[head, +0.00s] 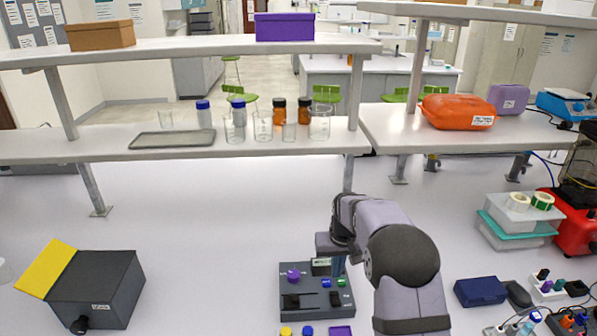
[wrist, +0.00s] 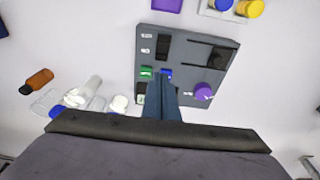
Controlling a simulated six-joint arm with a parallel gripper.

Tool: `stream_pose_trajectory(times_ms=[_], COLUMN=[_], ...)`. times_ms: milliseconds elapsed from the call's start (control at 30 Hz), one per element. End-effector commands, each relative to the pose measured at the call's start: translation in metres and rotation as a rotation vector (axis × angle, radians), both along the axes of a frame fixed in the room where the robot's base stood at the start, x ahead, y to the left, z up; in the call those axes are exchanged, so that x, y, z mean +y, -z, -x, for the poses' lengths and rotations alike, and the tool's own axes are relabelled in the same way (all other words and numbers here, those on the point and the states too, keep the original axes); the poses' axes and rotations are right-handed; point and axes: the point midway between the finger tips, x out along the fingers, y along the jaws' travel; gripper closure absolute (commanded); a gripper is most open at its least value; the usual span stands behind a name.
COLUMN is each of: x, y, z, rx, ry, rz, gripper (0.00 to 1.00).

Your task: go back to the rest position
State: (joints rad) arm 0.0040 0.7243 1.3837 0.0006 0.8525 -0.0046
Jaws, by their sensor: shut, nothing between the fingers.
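My gripper (wrist: 161,88) is shut and empty, its two blue-grey fingers together. It points down at the dark grey control box (wrist: 190,45), over the edge with the green and blue buttons. Whether the fingertips touch the box, I cannot tell. In the head view the box (head: 300,300) lies on the white bench, with a purple knob (head: 293,274) at its far left. My arm bends over the box from the right, and my gripper (head: 338,268) partly hides its far right corner.
A black box with a raised yellow lid (head: 48,268) stands at left. A dark blue box (head: 480,291) and power strips (head: 548,291) lie at right. Stacked tubs (head: 517,220) stand beyond. A shelf with glassware (head: 263,125) runs behind.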

Motion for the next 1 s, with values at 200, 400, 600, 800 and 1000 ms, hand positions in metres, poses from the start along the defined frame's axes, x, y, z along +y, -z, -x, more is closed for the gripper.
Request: stream_pose_trajectory(times_ms=[200,400,600,800,1000], x=[0.0,0.0,0.001,0.001,0.002], y=[0.059,0.077,0.065,0.046,0.025], z=[0.073,0.172,0.267,0.341,0.345], rx=[0.162,0.305,0.384,0.391,0.284], ry=[-0.001,-0.002,-0.003,-0.004,-0.006], rz=[0.0,0.0,0.0,0.001,0.001], gripper=[1.0,1.0,1.0,1.0,1.0])
